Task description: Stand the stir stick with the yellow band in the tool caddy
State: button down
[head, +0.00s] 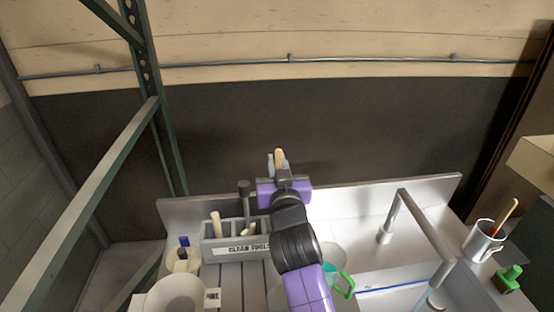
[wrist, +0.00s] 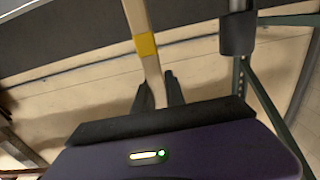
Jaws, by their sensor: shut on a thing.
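My gripper (head: 280,172) is shut on a pale wooden stir stick (head: 280,157) and holds it above the back of the bench. In the wrist view the stick (wrist: 151,68) runs up between the fingers (wrist: 160,92) and has a yellow band (wrist: 145,45). The grey tool caddy (head: 232,252), labelled "CLEAN TOOLS", stands below and to the left of my gripper. A wooden-handled tool (head: 215,224) and a black-handled tool (head: 244,197) stand in it. My arm hides the caddy's right end.
A cup (head: 184,263) with a blue-topped item stands left of the caddy, with a white bowl (head: 172,292) in front. A green-handled jug (head: 345,285) is right of my arm. Metal tubing (head: 428,238) rises over the basin. A white mug (head: 481,243) holds another stick.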

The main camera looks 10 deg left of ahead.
notch_tip(320, 180, down, 8)
jog(key=b, duration=0.7)
jog(key=shift+f, duration=0.25)
jog(key=c, duration=1.3)
grip_release()
jog(key=shift+s, duration=0.1)
jog(key=b+v, duration=0.1)
jog(key=v, duration=0.6)
jog(key=shift+s+d, duration=0.15)
jog(key=shift+s, duration=0.2)
jog(key=shift+r, duration=0.1)
